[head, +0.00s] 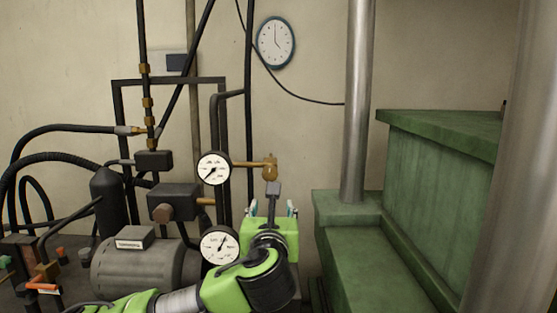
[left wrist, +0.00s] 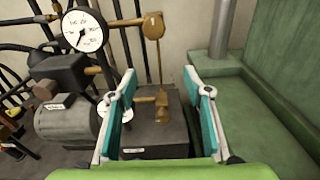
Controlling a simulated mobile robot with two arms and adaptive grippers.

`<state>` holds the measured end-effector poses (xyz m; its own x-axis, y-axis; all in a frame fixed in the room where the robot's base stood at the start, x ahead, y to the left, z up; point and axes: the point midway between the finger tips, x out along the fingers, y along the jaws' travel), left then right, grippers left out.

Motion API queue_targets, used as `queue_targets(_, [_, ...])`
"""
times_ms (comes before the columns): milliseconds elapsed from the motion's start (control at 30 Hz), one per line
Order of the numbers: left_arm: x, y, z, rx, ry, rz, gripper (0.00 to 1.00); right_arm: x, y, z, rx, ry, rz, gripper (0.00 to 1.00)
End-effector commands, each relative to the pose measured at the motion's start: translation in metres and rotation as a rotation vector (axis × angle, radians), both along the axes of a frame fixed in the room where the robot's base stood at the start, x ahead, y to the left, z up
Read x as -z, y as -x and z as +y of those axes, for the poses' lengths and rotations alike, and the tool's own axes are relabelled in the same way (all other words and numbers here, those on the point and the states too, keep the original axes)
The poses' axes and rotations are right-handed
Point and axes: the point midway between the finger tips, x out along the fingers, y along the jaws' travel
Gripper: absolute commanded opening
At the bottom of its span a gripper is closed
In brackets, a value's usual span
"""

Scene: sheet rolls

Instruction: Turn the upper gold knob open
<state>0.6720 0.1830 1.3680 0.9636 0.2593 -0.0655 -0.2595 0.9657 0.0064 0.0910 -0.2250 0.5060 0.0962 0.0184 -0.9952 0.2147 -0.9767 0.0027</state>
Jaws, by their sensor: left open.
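The upper gold knob (head: 270,166) sits at the right end of a brass pipe, right of the upper gauge. It also shows in the left wrist view (left wrist: 153,26), at the top, beyond the fingertips. My left gripper (head: 272,208) is just below the knob in the head view, apart from it. In the left wrist view my left gripper (left wrist: 156,84) has its two teal-padded fingers wide apart with nothing held. A lower gold fitting (left wrist: 162,98) shows between the fingers, farther down. My arm hides it in the head view. My right gripper is not in view.
The upper gauge (head: 213,168) and lower gauge (head: 220,244) stand left of my gripper. Black pipes and a grey motor (head: 145,265) fill the left. A green machine base (head: 385,265) with a metal column (head: 357,100) stands right. Bare wall lies behind the knob.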

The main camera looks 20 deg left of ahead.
Motion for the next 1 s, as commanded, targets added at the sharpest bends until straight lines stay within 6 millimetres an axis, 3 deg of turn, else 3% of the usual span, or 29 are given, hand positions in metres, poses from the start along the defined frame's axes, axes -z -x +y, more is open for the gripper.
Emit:
queue_targets(33, [-0.023,0.008,0.001,-0.003,-0.058,-0.018,0.46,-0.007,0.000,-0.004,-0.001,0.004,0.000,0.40])
queue_targets(100, [-0.037,0.014,0.003,-0.010,-0.113,-0.027,0.46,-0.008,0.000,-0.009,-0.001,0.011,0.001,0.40])
queue_targets(267, [-0.044,0.010,0.006,-0.017,-0.148,-0.029,0.46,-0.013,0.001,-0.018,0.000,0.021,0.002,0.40])
queue_targets(700, [-0.046,-0.072,0.030,-0.018,-0.143,-0.028,0.46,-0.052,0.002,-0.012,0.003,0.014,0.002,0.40])
queue_targets(1000, [-0.044,-0.109,0.040,-0.014,-0.141,-0.030,0.46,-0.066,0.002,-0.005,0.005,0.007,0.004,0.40])
